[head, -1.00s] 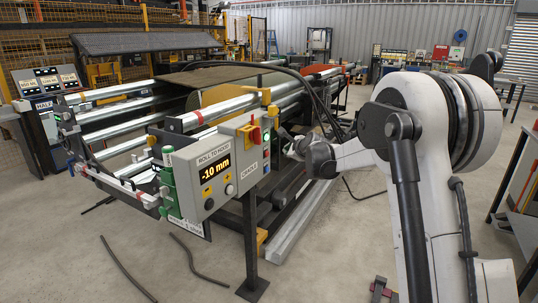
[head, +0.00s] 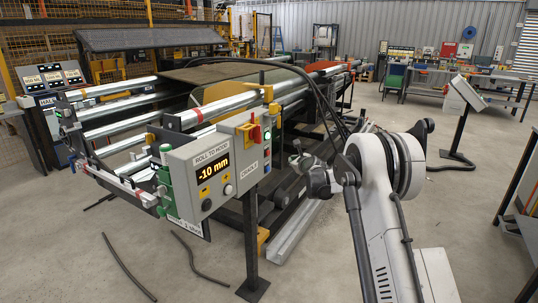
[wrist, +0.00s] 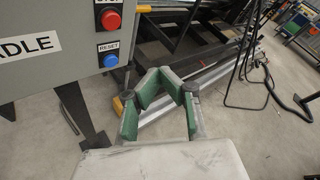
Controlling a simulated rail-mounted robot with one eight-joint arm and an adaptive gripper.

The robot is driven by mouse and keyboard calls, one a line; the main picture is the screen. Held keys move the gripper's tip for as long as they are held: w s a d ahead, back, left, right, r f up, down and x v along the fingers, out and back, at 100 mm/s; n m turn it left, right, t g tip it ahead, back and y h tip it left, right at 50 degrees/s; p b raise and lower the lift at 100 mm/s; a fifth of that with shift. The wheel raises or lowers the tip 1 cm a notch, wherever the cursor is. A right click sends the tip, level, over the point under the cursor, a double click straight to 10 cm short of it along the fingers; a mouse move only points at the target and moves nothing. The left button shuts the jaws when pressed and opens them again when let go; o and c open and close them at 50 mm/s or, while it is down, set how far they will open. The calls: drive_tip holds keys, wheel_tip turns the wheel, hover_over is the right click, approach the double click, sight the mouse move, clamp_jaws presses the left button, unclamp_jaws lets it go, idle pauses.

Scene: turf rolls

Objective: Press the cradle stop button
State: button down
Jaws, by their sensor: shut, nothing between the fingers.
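In the head view my gripper (head: 299,160) is right of the panel.
The box's display (head: 211,172) reads -10 mm. A red-and-yellow switch (head: 255,133) sits higher on the panel. The roller machine (head: 225,108) and black cables (head: 328,115) lie behind.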

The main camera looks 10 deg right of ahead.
sight(268, 153)
drive_tip(key=w+a, duration=0.5)
drive_tip(key=a, duration=0.2)
drive_tip(key=shift+w+p, duration=0.25)
drive_tip(key=shift+p, duration=0.05)
idle(1.7)
drive_tip(key=shift+w+a, duration=0.25)
drive_tip(key=shift+a, duration=0.05)
drive_tip(key=shift+w+a+b, duration=0.25)
drive_tip(key=shift+a+b, duration=0.05)
drive_tip(key=shift+b, duration=0.05)
idle(0.7)
idle(0.4)
drive_tip(key=shift+s+d, duration=0.55)
drive_tip(key=shift+d, duration=0.05)
drive_tip(key=shift+d, duration=0.15)
